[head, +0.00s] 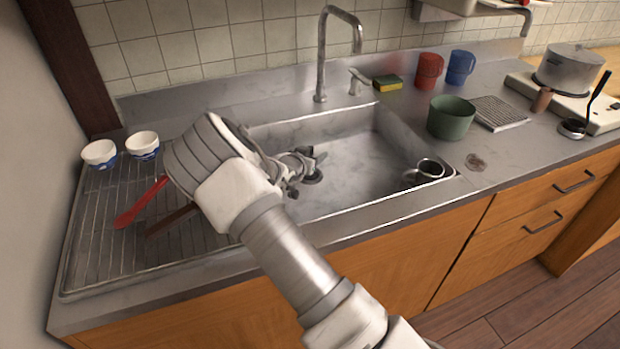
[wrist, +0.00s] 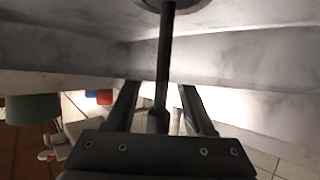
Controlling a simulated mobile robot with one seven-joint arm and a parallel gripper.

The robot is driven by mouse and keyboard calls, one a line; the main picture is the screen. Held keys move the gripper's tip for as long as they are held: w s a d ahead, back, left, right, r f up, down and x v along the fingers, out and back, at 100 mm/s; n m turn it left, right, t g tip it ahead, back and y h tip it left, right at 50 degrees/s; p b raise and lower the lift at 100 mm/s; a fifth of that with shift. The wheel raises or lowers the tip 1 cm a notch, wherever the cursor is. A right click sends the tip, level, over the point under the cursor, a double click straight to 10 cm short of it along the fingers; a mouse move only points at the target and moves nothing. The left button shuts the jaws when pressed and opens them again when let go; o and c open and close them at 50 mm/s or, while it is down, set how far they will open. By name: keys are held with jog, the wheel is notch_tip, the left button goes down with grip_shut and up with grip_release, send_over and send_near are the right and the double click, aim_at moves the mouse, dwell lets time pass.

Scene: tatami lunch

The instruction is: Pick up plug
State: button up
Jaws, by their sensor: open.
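The plug (wrist: 165,60) shows in the wrist view as a dark upright rod rising from a round base (wrist: 178,4) at the top edge. Its near end lies between the two fingers of my gripper (wrist: 160,100). The fingers are apart, with gaps on both sides of the rod; I cannot tell whether either touches it. In the head view my gripper (head: 303,165) is low inside the steel sink (head: 360,150), above a dark round shape (head: 313,177) on the sink floor. My arm and gripper partly hide this spot, and the rod is not clear there.
A metal cup (head: 430,169) sits at the sink's right. A green pot (head: 451,118), red cup (head: 429,70), blue cup (head: 460,66) and sponge (head: 387,82) stand on the counter. The faucet (head: 321,60) rises behind. Two bowls (head: 99,154) and a red utensil (head: 140,203) are left.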

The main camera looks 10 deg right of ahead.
grip_shut()
jog(key=shift+r, duration=0.1)
dwell(1.3)
